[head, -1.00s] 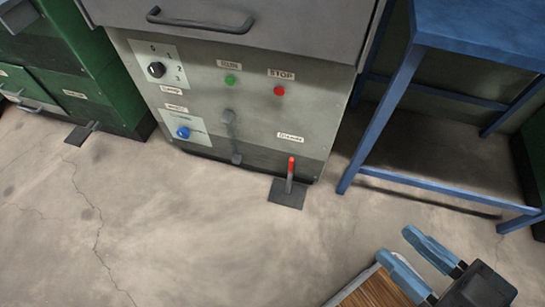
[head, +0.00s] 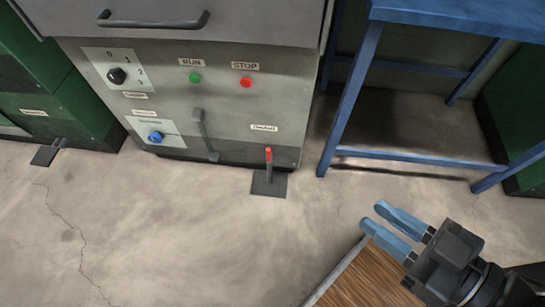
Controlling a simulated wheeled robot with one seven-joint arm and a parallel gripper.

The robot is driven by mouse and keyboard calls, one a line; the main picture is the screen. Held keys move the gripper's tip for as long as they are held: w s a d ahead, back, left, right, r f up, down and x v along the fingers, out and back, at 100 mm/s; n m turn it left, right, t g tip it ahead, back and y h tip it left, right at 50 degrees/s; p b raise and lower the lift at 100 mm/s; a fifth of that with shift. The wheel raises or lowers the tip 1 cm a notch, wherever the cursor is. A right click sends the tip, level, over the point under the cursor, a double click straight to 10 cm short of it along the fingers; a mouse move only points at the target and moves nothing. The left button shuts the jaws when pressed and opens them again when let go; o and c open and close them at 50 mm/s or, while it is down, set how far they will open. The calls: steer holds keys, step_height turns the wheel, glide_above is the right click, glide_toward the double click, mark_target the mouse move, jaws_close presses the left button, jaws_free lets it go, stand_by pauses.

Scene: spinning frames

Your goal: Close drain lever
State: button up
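A grey machine front (head: 250,105) stands at the upper middle of the head view. A grey handle (head: 203,135) lies tilted against the panel to the left. I cannot tell by label which one is the drain lever. My gripper (head: 374,216) is at the lower right, to the right of and nearer than the red-tipped lever. Its two blue fingers are apart and empty, touching neither lever.
The panel has a black dial (head: 117,76), a green RUN button (head: 195,78), a red STOP button (head: 246,82) and a blue knob (head: 156,137). A blue table (head: 346,100) stands right of the lever. A wooden surface (head: 365,275) lies below my gripper. The floor in front is clear.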

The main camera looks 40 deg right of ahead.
steer(key=w+d+f+m+g, duration=0.1)
steer(key=d+f, duration=0.2)
steer(key=f, duration=0.3)
steer(key=w+d+f+m+g+h, duration=0.1)
steer(key=w+d+f, duration=0.1)
steer(key=f, duration=0.4)
steer(key=w+d+f+m+g+b, duration=0.1)
steer(key=d+f+g, duration=0.1)
steer(key=d+f, duration=0.3)
steer(key=shift+w+f+h, duration=0.15)
steer(key=shift+f+h, duration=0.05)
steer(key=shift+f, duration=0.35)
steer(key=shift+w+f+h, duration=0.15)
steer(key=shift+f+h, duration=0.05)
steer(key=shift+f, duration=0.3)
jaws_close()
steer(key=w+d+f+m+g, duration=0.4)
steer(key=d+f, duration=0.3)
steer(key=f, duration=0.4)
steer(key=w+d+f+m+y+b, duration=0.1)
steer(key=w+f+m+y, duration=0.1)
steer(key=w, duration=0.6)
steer(key=w+d+f+m+t+y+b, duration=0.1)
steer(key=w+f+m+y, duration=0.1)
steer(key=w, duration=0.6)
steer(key=shift+w+d+m+t+y, duration=0.25)
steer(key=shift+m+y, duration=0.35)
steer(key=shift+y, duration=0.6)
steer(key=shift+s, duration=0.1)
